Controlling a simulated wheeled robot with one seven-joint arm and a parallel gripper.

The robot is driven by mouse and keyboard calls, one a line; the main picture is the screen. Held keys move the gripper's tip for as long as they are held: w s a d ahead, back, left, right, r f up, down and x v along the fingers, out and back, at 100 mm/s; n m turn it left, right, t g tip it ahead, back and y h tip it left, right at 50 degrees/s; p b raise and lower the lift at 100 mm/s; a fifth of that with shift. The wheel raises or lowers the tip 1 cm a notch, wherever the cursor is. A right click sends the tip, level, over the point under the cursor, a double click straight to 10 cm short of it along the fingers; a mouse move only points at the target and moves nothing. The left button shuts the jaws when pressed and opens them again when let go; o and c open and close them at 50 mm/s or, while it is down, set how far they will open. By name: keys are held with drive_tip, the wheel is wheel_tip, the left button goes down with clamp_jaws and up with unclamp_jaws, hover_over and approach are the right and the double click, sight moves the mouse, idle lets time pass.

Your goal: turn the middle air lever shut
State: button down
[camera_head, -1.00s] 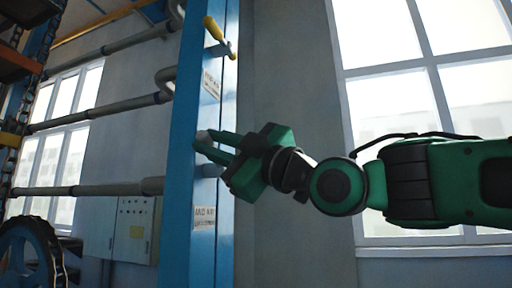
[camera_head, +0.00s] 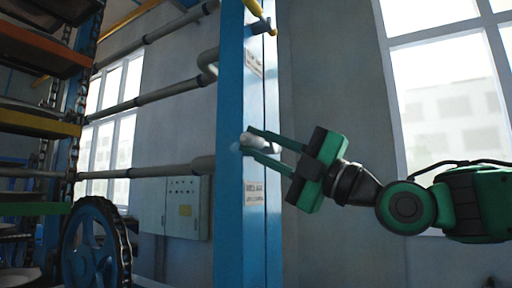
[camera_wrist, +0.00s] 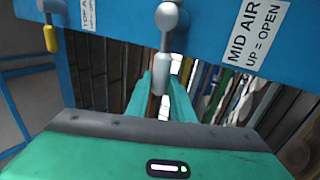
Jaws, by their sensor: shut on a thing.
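The middle air lever (camera_wrist: 161,75) is a silver-grey handle on a round hub at a blue post (camera_wrist: 120,22). In the wrist view it points from the hub towards my gripper, across the post's length. A label (camera_wrist: 255,35) beside it reads "MID AIR UP = OPEN". My gripper (camera_wrist: 160,98) has its two green fingers on either side of the handle's end, shut on it. In the head view my gripper (camera_head: 254,143) reaches the post from the right, with the pale lever (camera_head: 258,143) between its fingers, partly hidden.
A yellow-handled lever (camera_head: 262,15) sits higher on the post; it also shows in the wrist view (camera_wrist: 51,38). Grey pipes (camera_head: 150,98) run left of the post. A blue wheel with a chain (camera_head: 92,240) and a rack stand at the left. A window is behind my arm.

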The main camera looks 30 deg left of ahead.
drive_tip(key=shift+w+f, duration=0.1)
drive_tip(key=shift+f, duration=0.05)
drive_tip(key=c, duration=1.6)
unclamp_jaws()
drive_tip(key=shift+o, duration=0.2)
drive_tip(key=v, duration=1)
drive_tip(key=shift+d+f, duration=0.15)
drive_tip(key=shift+d, duration=0.25)
drive_tip(key=shift+w, duration=0.1)
